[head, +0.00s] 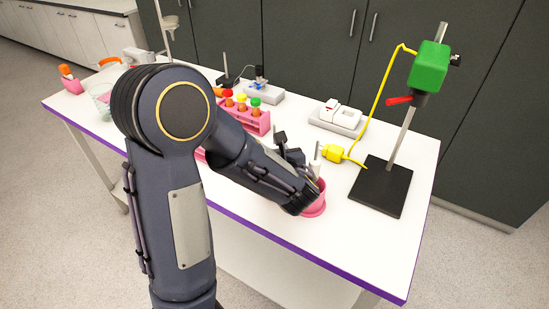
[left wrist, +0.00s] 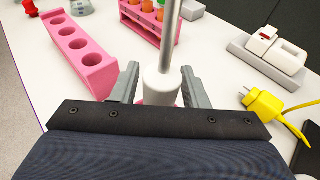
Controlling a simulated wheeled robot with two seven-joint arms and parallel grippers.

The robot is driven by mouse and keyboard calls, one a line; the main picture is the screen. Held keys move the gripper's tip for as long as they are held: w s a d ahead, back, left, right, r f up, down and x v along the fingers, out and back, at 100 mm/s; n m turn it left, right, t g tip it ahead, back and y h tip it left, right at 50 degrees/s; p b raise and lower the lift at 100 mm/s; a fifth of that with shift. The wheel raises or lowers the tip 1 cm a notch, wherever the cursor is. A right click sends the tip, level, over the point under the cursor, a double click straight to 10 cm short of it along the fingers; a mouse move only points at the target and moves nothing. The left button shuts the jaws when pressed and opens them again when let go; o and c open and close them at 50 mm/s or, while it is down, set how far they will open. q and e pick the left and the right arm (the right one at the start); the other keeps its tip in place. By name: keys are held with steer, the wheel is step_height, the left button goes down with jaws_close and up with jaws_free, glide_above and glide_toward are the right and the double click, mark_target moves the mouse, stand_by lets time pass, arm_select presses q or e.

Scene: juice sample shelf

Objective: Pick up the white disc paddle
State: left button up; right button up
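The white disc paddle appears to be the white piece with a thin metal rod standing up from it. It is between my left fingers in the left wrist view (left wrist: 161,86), and its white part shows beside my gripper in the head view (head: 315,170). My left gripper (left wrist: 160,72) is open around it, with a narrow gap visible on each side. A pink round container (head: 315,208) is beneath the gripper at the front of the table. My wrist hides much of the container and the paddle's lower end. My right gripper is in neither view.
A stand with a green head (head: 429,66) and a yellow plug (head: 334,152) are to the right. A white device (head: 341,115) stands behind. A pink rack with capped tubes (head: 262,122) and an empty pink rack (left wrist: 80,52) are to the left.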

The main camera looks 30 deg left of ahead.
arm_select(q)
jaws_close()
